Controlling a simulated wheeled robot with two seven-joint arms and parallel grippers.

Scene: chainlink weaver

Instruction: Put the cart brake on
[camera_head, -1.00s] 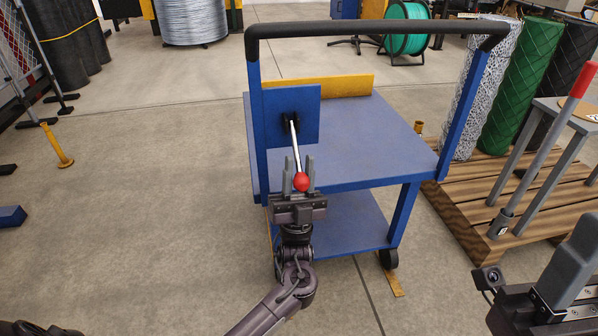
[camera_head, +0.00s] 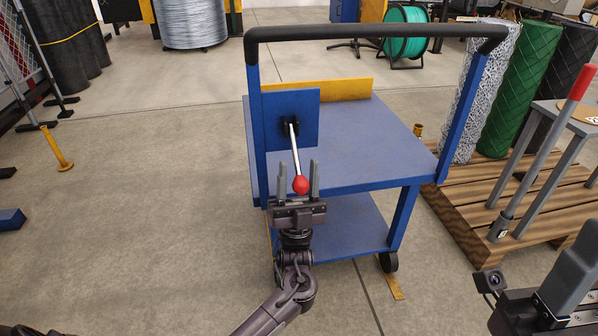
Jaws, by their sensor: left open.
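The blue cart (camera_head: 375,150) stands ahead of me with its black push handle (camera_head: 380,31) at the top. The brake lever (camera_head: 295,150) is a silver rod with a red ball knob (camera_head: 301,185), mounted on a blue plate (camera_head: 270,122) at the cart's left side. The lever points down. My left gripper (camera_head: 299,178) is open, with its two grey fingers on either side of the red knob. I cannot tell whether they touch it. Part of my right gripper (camera_head: 575,270) shows at the lower right edge; its fingertips' opening is not clear.
A wooden pallet (camera_head: 465,208) with wire mesh rolls (camera_head: 519,90) stands right of the cart. A grey stand (camera_head: 550,105) and a red-tipped grey bar (camera_head: 545,140) are at the right. A yellow post (camera_head: 57,148) is at the left.

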